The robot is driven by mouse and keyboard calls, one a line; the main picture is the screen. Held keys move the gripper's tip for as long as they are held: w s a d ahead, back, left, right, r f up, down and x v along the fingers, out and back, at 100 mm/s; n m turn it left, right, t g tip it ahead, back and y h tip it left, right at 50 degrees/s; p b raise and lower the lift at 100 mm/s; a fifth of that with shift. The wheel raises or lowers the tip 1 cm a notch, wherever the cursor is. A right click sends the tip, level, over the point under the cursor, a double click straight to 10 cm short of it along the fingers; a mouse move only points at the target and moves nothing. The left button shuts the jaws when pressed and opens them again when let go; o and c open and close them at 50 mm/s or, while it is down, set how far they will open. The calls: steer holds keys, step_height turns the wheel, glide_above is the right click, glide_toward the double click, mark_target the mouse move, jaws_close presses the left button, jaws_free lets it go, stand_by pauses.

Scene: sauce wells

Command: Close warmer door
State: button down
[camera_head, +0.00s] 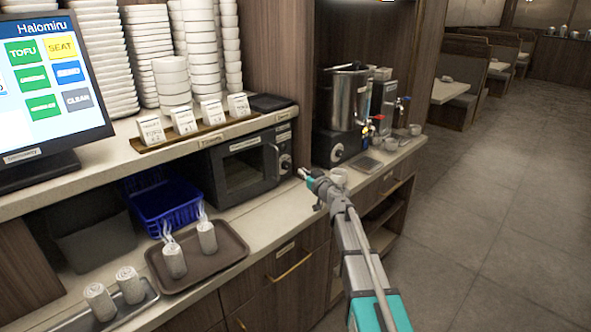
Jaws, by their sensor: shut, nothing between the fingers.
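The warmer is a black box-shaped appliance (284,136) under the raised shelf, at the middle of the counter. The door looks flush with the front; a small gap cannot be ruled out. My gripper (304,174) is shut and empty, just right of the warmer's front. It looks apart from the door and handle. My arm comes up from the bottom right.
A brown tray (215,262) with two steaming rolled towels (174,260) lies in front of the warmer. A blue basket (165,208) sits left of it. A metal pot (347,98) and cups stand to the right. The floor aisle at right is clear.

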steer(key=shift+s+d, duration=0.35)
steer(key=shift+s, duration=0.1)
steer(key=s+a+f+h+b, duration=0.1)
steer(key=s+a, duration=0.1)
steer(key=s, duration=0.5)
steer(key=shift+m, duration=0.4)
steer(key=shift+w+a+f, duration=0.1)
steer(key=x, duration=1.4)
steer(key=shift+r, duration=0.25)
